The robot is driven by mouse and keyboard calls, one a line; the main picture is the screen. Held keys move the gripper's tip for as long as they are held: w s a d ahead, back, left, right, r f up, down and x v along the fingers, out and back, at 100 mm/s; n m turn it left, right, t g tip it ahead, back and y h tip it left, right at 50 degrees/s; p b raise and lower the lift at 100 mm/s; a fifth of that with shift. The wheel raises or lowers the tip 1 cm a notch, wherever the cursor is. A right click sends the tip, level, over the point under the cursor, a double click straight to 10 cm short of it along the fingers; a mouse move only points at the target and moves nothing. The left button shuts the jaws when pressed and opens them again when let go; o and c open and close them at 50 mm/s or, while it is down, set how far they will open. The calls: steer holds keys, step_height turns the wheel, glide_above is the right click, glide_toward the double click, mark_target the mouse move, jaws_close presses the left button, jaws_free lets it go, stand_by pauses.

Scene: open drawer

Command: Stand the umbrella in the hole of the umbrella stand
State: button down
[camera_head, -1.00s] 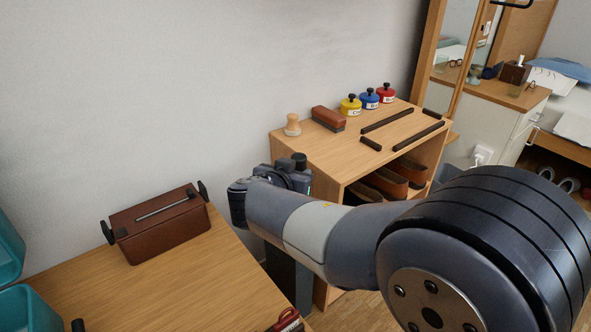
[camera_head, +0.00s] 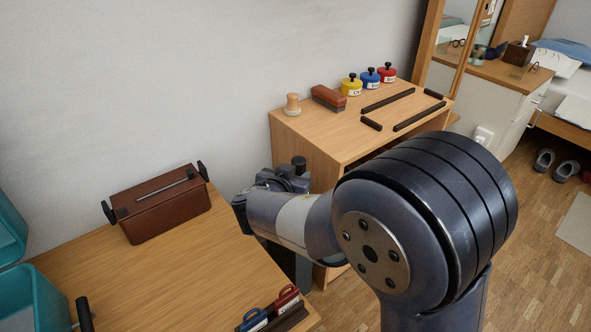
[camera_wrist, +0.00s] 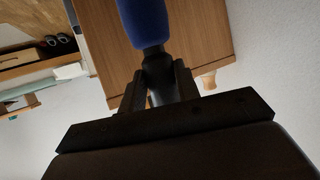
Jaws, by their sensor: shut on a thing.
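In the wrist view my gripper (camera_wrist: 162,88) is shut on a dark shaft. A blue rounded part (camera_wrist: 145,20), seemingly the umbrella's, joins this shaft just beyond the fingers and runs out of the top of the frame. The umbrella's far end is out of view. In the head view my own arm fills the lower right, and I cannot make out the fingers or the umbrella there. I cannot pick out an umbrella stand or its hole in either view.
A brown slotted box (camera_head: 160,211) with black side handles stands on the left table (camera_head: 200,262). Teal containers (camera_head: 22,298) and blue and red handled items (camera_head: 252,319) are near the front. Behind my arm, a wooden cabinet (camera_head: 330,135) carries jars (camera_head: 370,80).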

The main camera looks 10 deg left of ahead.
steer(key=shift+f, duration=0.25)
steer(key=c, duration=1)
jaws_free()
steer(key=shift+o, duration=0.2)
steer(key=p+v, duration=0.2)
steer(key=v, duration=0.9)
steer(key=shift+w+f, duration=0.1)
